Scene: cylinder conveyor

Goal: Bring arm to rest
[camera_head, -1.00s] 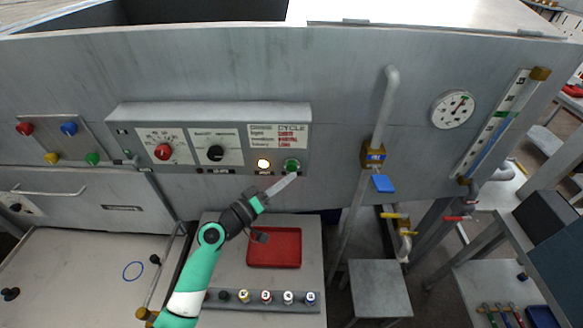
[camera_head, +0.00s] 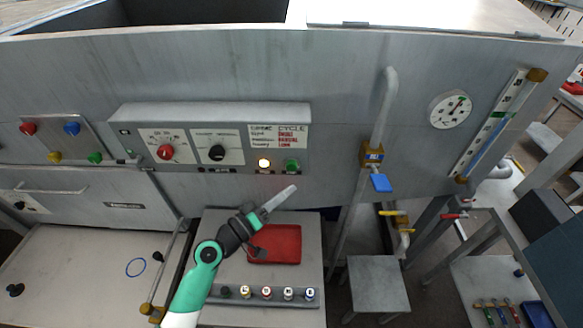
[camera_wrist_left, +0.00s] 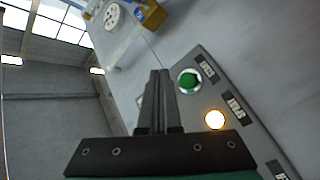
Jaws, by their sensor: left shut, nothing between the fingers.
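My left arm comes in from below in the head view. Its gripper (camera_head: 279,199) is shut and empty. The fingertips hang just below the grey control panel (camera_head: 210,112), apart from it. My right gripper is not in view.
A red tray (camera_head: 285,246) lies on the grey table below the gripper. A rail with several coloured knobs (camera_head: 266,293) is in front of it. A vertical pipe with a blue-handled valve (camera_head: 381,183) stands to the right. A dial gauge (camera_head: 450,109) is further right.

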